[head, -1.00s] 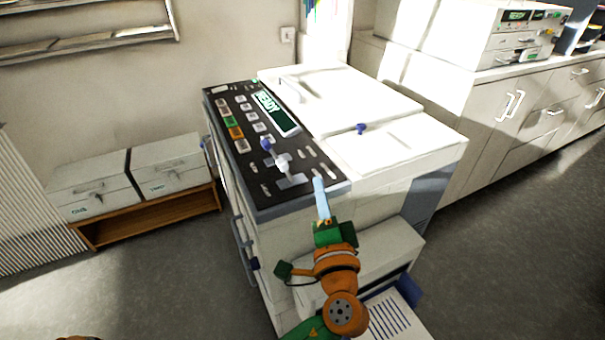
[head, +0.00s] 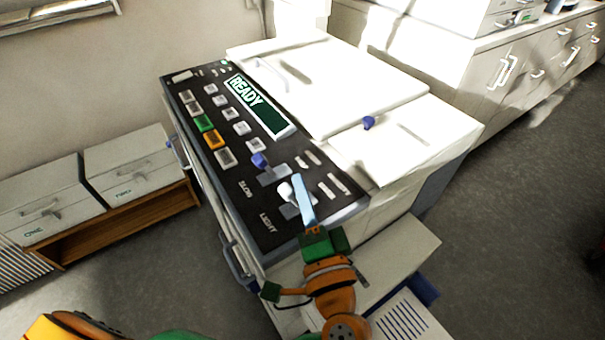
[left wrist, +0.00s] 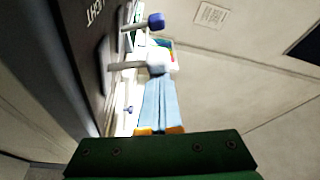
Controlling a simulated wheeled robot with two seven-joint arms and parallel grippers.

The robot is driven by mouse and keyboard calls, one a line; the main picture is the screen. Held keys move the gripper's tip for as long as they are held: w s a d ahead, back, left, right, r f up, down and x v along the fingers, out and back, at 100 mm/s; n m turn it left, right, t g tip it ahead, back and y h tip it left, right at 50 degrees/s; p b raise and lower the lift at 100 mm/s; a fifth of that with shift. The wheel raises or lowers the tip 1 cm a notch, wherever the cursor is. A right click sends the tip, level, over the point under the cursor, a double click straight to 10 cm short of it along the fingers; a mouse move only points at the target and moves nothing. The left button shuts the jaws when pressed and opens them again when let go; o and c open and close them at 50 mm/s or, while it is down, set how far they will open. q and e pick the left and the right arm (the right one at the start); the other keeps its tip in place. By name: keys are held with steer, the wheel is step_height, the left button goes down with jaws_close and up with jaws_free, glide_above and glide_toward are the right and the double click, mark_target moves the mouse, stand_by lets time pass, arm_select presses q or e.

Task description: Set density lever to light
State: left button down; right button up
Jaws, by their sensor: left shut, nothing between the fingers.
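The copier's dark control panel (head: 240,205) carries two slide levers. The lever with the white knob (head: 285,190) is the one nearer the printed word LIGHT (head: 267,222). The lever with the blue knob (head: 260,160) sits farther back, by the word SLOW. My left gripper (head: 299,178) is shut and empty, its pale blue fingers just right of the white knob. In the left wrist view the fingertips (left wrist: 160,82) end right at the white knob (left wrist: 157,62); I cannot tell if they touch. The blue knob (left wrist: 156,20) shows beyond. My right gripper is not in view.
The panel also has a READY display (head: 258,105) and several buttons. The white copier lid (head: 335,80) lies right of the panel, with a small blue knob (head: 369,122). A paper tray (head: 402,318) is below. Low cabinets (head: 130,170) stand left; the floor at right is clear.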

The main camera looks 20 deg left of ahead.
arm_select(q)
steer(key=shift+s, duration=0.35)
steer(key=shift+w+d+f, duration=0.1)
steer(key=shift+w+d, duration=0.3)
steer(key=s+a+f+n+b, duration=0.1)
steer(key=b, duration=0.1)
steer(key=shift+s+f+b, duration=0.1)
steer(key=shift+b, duration=0.3)
steer(key=shift+d, duration=0.1)
steer(key=shift+r+n, duration=0.3)
steer(key=shift+r, duration=0.05)
steer(key=shift+y, duration=0.3)
steer(key=shift+r, duration=0.15)
